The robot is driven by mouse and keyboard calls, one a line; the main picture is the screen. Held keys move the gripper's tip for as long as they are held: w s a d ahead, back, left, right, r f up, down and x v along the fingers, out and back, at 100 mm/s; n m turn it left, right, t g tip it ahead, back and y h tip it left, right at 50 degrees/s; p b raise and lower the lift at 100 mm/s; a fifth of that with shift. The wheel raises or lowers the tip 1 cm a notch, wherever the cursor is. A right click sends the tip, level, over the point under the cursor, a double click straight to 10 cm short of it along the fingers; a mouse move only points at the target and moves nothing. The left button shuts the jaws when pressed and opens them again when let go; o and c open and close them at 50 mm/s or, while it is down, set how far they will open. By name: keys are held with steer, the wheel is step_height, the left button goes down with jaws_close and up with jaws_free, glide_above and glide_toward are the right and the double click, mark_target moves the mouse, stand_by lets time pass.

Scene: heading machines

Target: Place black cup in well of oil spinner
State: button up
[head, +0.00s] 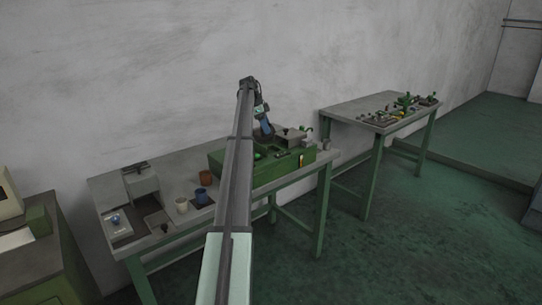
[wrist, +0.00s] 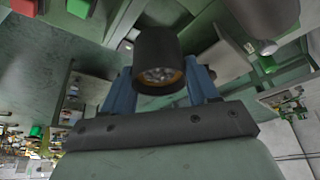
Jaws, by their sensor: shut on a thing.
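The black cup (wrist: 157,52) is between the blue fingers of my gripper (wrist: 160,82) in the wrist view. Its round end facing the camera shows an orange-brown rim and a pale, grainy inside. My gripper (head: 266,128) is shut on it; in the head view it is small and hangs over the long green machine (head: 232,161), which I take for the oil spinner. The cup cannot be made out in the head view. The well is not clearly visible, and I cannot tell the cup's height above the machine.
A dark cylinder (wrist: 266,14) is close to the held cup in the wrist view. A second table (head: 345,111) stands at right.

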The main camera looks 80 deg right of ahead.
mark_target(271, 144)
steer(key=shift+s+d+r+m, duration=0.1)
steer(key=shift+s+d+m, duration=0.05)
steer(key=shift+s+d, duration=0.3)
steer(key=shift+s+d+r+m, duration=0.1)
steer(key=shift+s+d+m, duration=0.1)
steer(key=shift+s, duration=0.35)
steer(key=shift+s+f, duration=0.1)
steer(key=shift+f, duration=4.9)
steer(key=o, duration=1)
steer(key=shift+f, duration=0.15)
steer(key=shift+o, duration=0.2)
steer(key=v, duration=1.2)
steer(key=shift+d, duration=0.1)
